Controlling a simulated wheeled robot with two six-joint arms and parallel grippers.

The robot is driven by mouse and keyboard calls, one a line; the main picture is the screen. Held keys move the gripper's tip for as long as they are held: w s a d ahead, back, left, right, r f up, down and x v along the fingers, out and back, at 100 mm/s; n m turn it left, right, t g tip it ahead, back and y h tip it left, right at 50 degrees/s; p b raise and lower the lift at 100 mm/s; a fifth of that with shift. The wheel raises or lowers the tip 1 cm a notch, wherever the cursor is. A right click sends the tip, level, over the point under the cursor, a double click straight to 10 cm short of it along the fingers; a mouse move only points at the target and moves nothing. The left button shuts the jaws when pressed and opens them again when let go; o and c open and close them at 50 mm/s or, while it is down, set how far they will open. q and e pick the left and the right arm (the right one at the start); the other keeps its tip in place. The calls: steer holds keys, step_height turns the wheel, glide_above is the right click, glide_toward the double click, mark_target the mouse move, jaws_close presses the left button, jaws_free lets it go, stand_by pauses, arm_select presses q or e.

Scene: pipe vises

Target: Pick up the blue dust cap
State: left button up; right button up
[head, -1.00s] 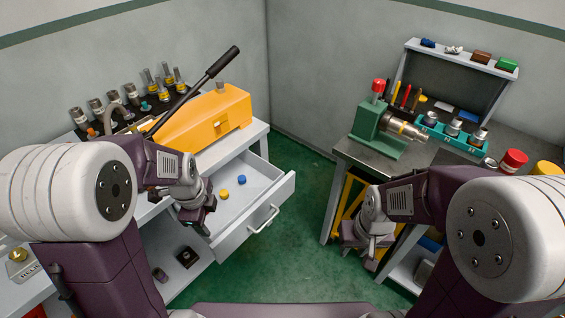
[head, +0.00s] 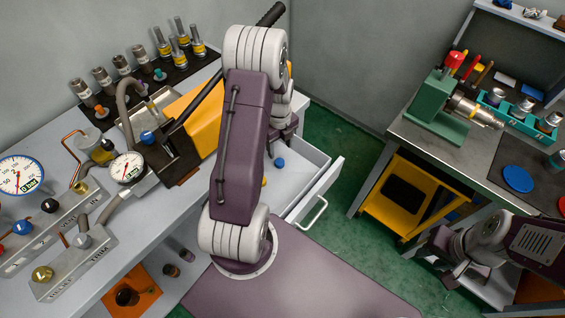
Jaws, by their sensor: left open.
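The blue dust cap (head: 280,162) lies in the open drawer (head: 318,192) under the left bench. A yellow cap (head: 264,181) lies nearer me in the drawer, mostly hidden behind my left arm. My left gripper (head: 279,148) is over the drawer, close above the blue cap in the picture. It is open, with its fingers largely hidden by my own arm. I cannot tell whether it touches the cap. My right gripper (head: 440,246) hangs at the lower right, far from the drawer, and its jaws are unclear.
A yellow pump (head: 196,118), hose and gauges (head: 126,168) crowd the left bench. Several fittings stand on a black mat behind. The right bench carries a green vise (head: 440,105) and a teal rack (head: 520,118). Green floor lies clear between the benches.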

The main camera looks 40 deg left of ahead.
mark_target(280, 161)
arm_select(q)
steer(key=f, duration=0.3)
steer(key=shift+w+a+f, duration=0.1)
steer(key=shift+a+f, duration=0.15)
steer(key=shift+f, duration=0.05)
step_height(280, 161, down, 5)
steer(key=shift+f, duration=0.1)
steer(key=shift+d, duration=0.1)
jaws_close()
